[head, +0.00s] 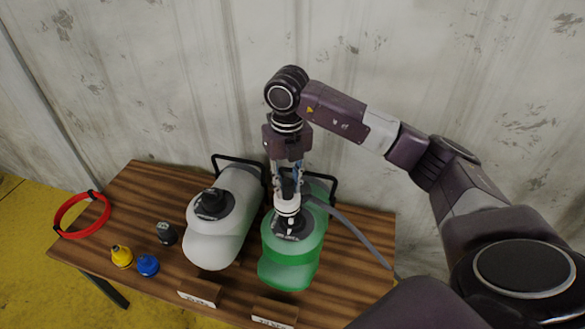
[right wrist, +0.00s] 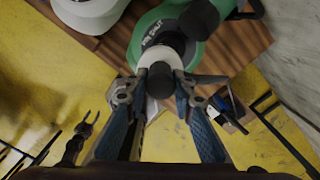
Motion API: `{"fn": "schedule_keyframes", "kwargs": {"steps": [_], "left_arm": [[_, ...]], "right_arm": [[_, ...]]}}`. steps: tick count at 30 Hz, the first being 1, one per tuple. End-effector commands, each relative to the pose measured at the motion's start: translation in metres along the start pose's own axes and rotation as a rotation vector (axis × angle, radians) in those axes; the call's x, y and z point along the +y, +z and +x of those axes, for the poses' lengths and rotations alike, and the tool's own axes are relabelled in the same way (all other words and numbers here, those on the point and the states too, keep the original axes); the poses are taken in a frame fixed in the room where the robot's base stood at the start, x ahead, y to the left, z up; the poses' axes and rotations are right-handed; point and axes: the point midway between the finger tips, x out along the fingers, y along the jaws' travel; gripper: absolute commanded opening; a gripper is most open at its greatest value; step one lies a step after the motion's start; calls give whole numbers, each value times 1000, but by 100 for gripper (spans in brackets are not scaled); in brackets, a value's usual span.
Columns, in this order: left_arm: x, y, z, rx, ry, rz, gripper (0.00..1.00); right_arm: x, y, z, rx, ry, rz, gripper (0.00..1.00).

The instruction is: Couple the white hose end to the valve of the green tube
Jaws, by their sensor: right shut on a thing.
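The green tube (head: 290,267) lies on the wooden table, with its dark valve (head: 291,226) on the upper side. The white hose end (head: 288,207) is upright right at the top of this valve; I cannot tell whether it is seated. A grey hose (head: 352,236) runs from it to the right. My right gripper (head: 288,188) is above the tube, shut on the hose end. In the right wrist view, the white hose end (right wrist: 161,57) shows at the fingertips (right wrist: 158,88), in front of the green tube (right wrist: 146,38). My left gripper is not in view.
A white tube (head: 212,243) with a dark valve (head: 211,204) lies to the left, close beside the green one. Yellow (head: 121,257), blue (head: 148,265) and black (head: 166,234) pieces and a red ring (head: 83,215) are farther left. Two small signs (head: 200,293) stand in front.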

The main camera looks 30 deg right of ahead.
Motion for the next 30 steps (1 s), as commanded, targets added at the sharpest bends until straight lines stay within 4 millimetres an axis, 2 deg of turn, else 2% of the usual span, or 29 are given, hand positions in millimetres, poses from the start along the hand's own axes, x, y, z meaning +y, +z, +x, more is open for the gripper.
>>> {"fn": "schedule_keyframes", "kwargs": {"steps": [1, 3, 9, 14, 25, 30], "left_arm": [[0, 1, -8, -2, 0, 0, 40], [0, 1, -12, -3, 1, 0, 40], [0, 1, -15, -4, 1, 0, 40], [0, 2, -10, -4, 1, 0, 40], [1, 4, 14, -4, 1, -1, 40], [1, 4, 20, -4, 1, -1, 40]], "right_arm": [[-4, 3, -6, 3, -1, 95, 0], [-10, 6, -6, 6, -4, 214, 0], [-18, 11, -6, 7, -10, 393, 0], [-19, 12, 1, 8, -11, 412, 0], [-19, 11, 35, 9, -11, 409, 0], [-19, 11, 44, 7, -10, 409, 0]]}}
